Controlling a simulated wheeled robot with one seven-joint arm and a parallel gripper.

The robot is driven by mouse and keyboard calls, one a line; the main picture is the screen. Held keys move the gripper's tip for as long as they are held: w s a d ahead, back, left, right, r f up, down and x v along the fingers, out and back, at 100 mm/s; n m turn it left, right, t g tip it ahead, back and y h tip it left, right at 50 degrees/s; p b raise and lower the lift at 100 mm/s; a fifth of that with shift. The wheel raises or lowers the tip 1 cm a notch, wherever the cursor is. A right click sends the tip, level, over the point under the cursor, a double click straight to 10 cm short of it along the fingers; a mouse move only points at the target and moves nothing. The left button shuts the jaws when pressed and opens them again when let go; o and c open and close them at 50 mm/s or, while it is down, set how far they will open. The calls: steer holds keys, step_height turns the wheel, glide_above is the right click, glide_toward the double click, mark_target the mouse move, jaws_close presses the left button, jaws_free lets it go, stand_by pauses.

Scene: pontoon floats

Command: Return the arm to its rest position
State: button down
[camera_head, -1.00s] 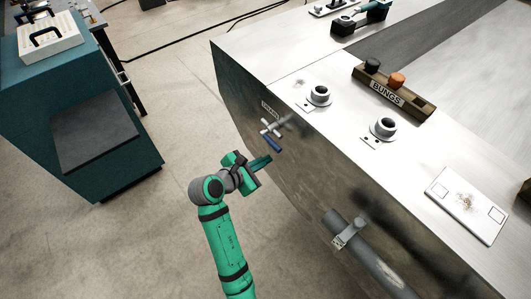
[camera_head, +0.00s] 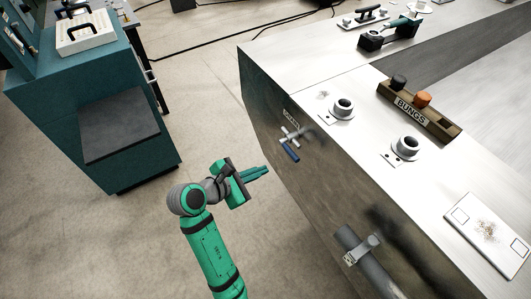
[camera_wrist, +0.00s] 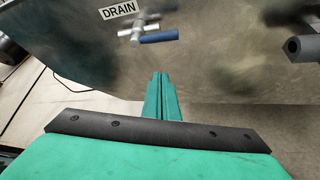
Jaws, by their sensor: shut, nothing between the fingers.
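My green arm reaches up from the bottom of the head view. My gripper (camera_head: 266,170) is shut and empty, held in the air just left of the grey metal float (camera_head: 262,100). In the wrist view its two green fingers (camera_wrist: 161,82) lie together and point at the float's side. A drain valve (camera_head: 289,138) with a blue handle sits on that side, above and right of the fingertips. The valve also shows in the wrist view (camera_wrist: 148,33) under a DRAIN label. The gripper is apart from it.
A grey pipe (camera_head: 375,270) in a clamp runs along the float's side. On the float's top are two round necks, a BUNGS tray (camera_head: 440,124) with a black and an orange bung, and a white plate (camera_head: 487,236). A teal cabinet (camera_head: 70,85) stands left. Floor between is clear.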

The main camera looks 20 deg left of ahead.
steer(key=s+d+f+m+t+y, duration=0.1)
steer(key=s+d+f+m+y, duration=0.25)
steer(key=s+f, duration=0.35)
steer(key=s+d+f+m+y, duration=0.3)
steer(key=s+f+m, duration=0.2)
steer(key=f, duration=0.4)
steer(key=s+d+r+m+t, duration=0.2)
steer(key=s+d+r+m, duration=0.3)
steer(key=s+m, duration=0.3)
steer(key=s+d+r+m+t, duration=0.1)
steer(key=s+d+r+m, duration=0.3)
steer(key=s+m, duration=0.5)
steer(key=shift+s+d+r+t, duration=0.4)
steer(key=shift+s+r, duration=0.3)
steer(key=shift+s, duration=0.5)
steer(key=shift+s+h, duration=0.1)
steer(key=shift+h, duration=0.15)
